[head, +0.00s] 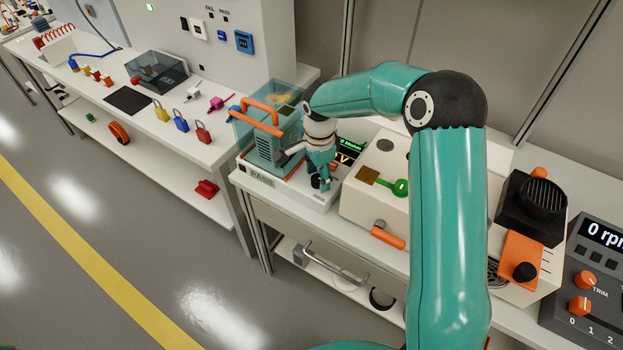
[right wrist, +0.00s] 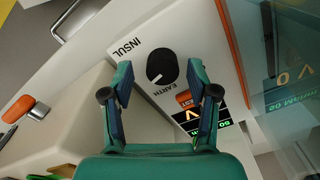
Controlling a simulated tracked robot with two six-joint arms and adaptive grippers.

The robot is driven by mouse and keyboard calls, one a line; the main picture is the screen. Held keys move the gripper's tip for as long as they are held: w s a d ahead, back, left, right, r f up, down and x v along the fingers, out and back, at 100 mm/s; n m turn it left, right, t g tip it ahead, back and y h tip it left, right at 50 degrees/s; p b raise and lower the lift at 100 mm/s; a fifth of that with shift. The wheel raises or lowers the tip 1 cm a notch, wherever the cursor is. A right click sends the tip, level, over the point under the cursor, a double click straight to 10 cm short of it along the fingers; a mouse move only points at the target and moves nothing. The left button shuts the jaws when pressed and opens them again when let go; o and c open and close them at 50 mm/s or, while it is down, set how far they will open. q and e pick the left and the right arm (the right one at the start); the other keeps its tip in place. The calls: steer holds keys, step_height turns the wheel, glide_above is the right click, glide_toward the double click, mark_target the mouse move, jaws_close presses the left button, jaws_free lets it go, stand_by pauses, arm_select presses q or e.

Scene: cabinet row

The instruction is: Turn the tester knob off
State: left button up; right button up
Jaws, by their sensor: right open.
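The tester (head: 262,181) is a white box with a lit display (head: 346,157) and a clear teal hood with an orange handle. Its black round knob (right wrist: 162,66) shows in the right wrist view, with a white pointer mark at its lower left. Labels INSUL and EARTH stand beside it. My right gripper (head: 318,182) is over the tester's front panel. In the right wrist view my right gripper (right wrist: 159,72) is open, its fingertips on either side of the knob; contact cannot be told. In the head view the gripper largely hides the knob. My left gripper is out of view.
An orange button (right wrist: 184,98) lies beside the knob. Right of the tester stands a cream machine (head: 360,207) with an orange handle (head: 388,236), then an rpm unit (head: 590,290). On the left bench are padlocks (head: 181,121). The aisle floor is clear.

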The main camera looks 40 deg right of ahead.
steer(key=shift+f, duration=0.4)
steer(key=shift+c, duration=0.3)
